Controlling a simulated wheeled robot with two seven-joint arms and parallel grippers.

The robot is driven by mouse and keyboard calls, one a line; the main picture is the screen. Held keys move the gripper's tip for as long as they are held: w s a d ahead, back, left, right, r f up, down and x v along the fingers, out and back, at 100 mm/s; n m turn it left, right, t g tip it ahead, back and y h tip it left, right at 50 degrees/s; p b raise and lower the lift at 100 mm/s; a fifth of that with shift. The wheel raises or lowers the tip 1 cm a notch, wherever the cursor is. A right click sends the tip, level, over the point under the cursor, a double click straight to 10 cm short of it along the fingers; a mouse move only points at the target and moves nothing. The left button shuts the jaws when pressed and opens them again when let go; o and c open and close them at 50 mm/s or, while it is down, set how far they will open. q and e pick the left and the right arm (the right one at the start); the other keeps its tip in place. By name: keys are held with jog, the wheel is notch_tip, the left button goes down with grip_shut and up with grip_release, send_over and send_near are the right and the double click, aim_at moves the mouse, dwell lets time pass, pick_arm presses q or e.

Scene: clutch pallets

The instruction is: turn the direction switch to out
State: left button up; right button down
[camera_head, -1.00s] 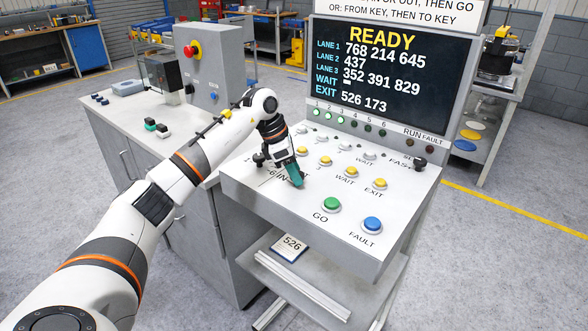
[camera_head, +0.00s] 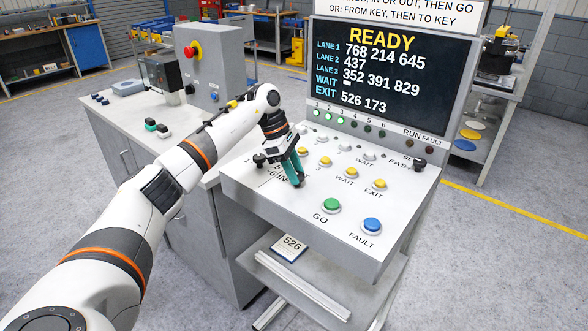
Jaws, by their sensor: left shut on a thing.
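My left gripper (camera_head: 297,181) points down onto the left part of the sloping control panel (camera_head: 262,203). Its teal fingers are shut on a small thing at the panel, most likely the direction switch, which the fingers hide. The letters "IN" show just left of the fingertips; the "OUT" label and the switch's pointing are not visible. A black knob (camera_head: 259,159) stands apart, left of the gripper. My right gripper is not in view.
Yellow buttons (camera_head: 324,161) lie close right of the gripper. The green GO button (camera_head: 331,205) and blue FAULT button (camera_head: 372,225) are nearer the front. The screen (camera_head: 390,75) behind reads READY. Another black knob (camera_head: 420,163) is at the far right.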

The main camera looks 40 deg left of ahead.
pick_arm(q)
jog(key=m, duration=0.2)
jog(key=m+g, duration=0.1)
jog(key=shift+w+r+m, duration=0.1)
jog(key=shift+w+m, duration=0.1)
jog(key=shift+m, duration=0.2)
jog(key=shift+w+m+g, duration=0.1)
jog(key=shift+m+g, duration=0.8)
jog(key=shift+m, duration=0.9)
jog(key=o, duration=1)
jog(key=shift+c, duration=0.2)
